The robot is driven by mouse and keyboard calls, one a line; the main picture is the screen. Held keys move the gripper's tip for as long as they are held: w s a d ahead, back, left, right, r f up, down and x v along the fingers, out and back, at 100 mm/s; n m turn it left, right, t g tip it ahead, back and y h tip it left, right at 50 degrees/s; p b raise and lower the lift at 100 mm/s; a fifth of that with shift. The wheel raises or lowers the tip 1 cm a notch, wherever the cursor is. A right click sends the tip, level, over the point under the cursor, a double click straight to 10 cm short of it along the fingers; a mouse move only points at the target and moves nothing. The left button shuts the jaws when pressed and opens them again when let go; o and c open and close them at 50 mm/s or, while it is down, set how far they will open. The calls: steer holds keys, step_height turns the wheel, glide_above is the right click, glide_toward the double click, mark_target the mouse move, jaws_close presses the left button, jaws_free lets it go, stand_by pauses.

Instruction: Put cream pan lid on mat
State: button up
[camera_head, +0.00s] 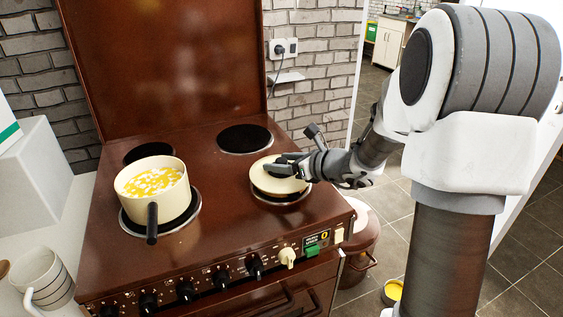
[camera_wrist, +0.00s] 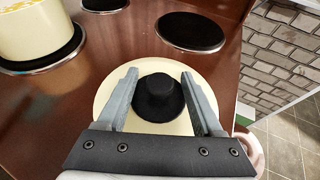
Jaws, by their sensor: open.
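The cream pan lid (camera_head: 268,181) lies on the front right burner of the brown stove. In the wrist view the round cream lid (camera_wrist: 107,93) has a black knob (camera_wrist: 158,97) at its middle. My gripper (camera_head: 283,167) is at the lid, and in the wrist view my gripper (camera_wrist: 160,80) has its two fingers on either side of the knob, with gaps showing. It is open and holds nothing. I cannot make out the mat in either view.
A cream pan (camera_head: 130,184) with yellow and white contents stands on the front left burner, its black handle (camera_head: 152,222) towards the front. The back burners (camera_head: 245,138) are bare. A striped mug (camera_head: 48,281) stands at the lower left. Knobs line the stove's front edge.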

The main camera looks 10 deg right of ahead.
steer(key=shift+r, duration=0.2)
steer(key=p+v, duration=0.3)
steer(key=v, duration=0.9)
steer(key=shift+f, duration=0.1)
